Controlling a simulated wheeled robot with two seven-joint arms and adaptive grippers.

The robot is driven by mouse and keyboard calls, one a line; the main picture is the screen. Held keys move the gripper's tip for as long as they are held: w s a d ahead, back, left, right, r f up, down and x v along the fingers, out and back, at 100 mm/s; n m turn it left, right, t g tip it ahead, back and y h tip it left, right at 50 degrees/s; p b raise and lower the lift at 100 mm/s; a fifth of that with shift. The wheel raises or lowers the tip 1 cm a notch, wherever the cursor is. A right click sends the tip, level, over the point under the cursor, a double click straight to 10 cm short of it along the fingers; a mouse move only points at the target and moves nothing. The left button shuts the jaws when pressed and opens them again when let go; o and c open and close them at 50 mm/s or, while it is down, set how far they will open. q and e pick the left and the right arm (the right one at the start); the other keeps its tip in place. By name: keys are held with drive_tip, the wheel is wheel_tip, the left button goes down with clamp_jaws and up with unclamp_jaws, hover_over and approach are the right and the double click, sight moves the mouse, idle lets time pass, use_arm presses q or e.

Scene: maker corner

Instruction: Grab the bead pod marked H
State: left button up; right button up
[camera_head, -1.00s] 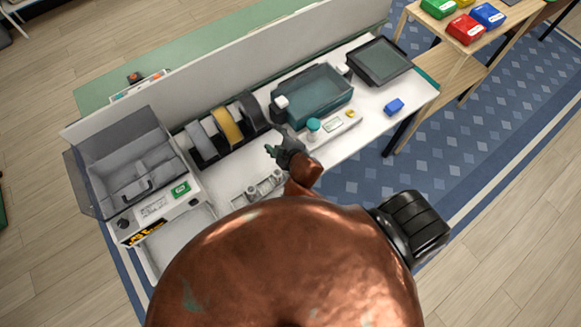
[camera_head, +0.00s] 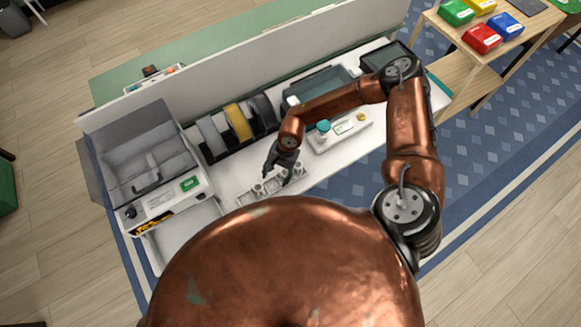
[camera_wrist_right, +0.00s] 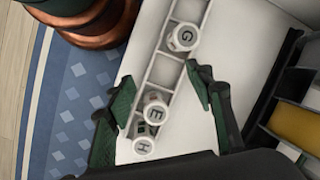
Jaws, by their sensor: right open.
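The bead pod marked H (camera_wrist_right: 143,146) is a small white cylinder with a letter on top, low in the right wrist view. The pod marked E (camera_wrist_right: 155,112) stands just beyond it, and the pod marked G (camera_wrist_right: 183,36) is farther up. They are along a white rack (camera_wrist_right: 160,68), which also shows on the bench in the head view (camera_head: 258,198). My right gripper (camera_head: 278,172) is above the rack, open and empty; in the wrist view its dark green fingers (camera_wrist_right: 158,80) spread either side of the rack, with H near the palm. My left gripper is out of view.
A clear-lidded machine (camera_head: 150,165) stands on the bench at left, with tape rolls (camera_head: 238,122) behind the rack. A teal-lidded jar (camera_head: 323,127) sits on a white tray right of my gripper. Coloured boxes (camera_head: 482,38) are on a separate wooden table.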

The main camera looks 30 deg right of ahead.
sight(298, 164)
drive_tip(key=w+d+h, duration=0.1)
drive_tip(key=d, duration=0.2)
drive_tip(key=w+d+n+h, duration=0.1)
drive_tip(key=d, duration=0.3)
drive_tip(key=d+h, duration=0.1)
drive_tip(key=d, duration=0.2)
drive_tip(key=shift+w+d+n, duration=0.3)
drive_tip(key=shift+w+d, duration=0.1)
drive_tip(key=shift+d+f, duration=0.2)
drive_tip(key=shift+f, duration=0.05)
wheel_tip(298, 164, down, 7)
drive_tip(key=shift+p, duration=0.7)
drive_tip(key=c, duration=1.3)
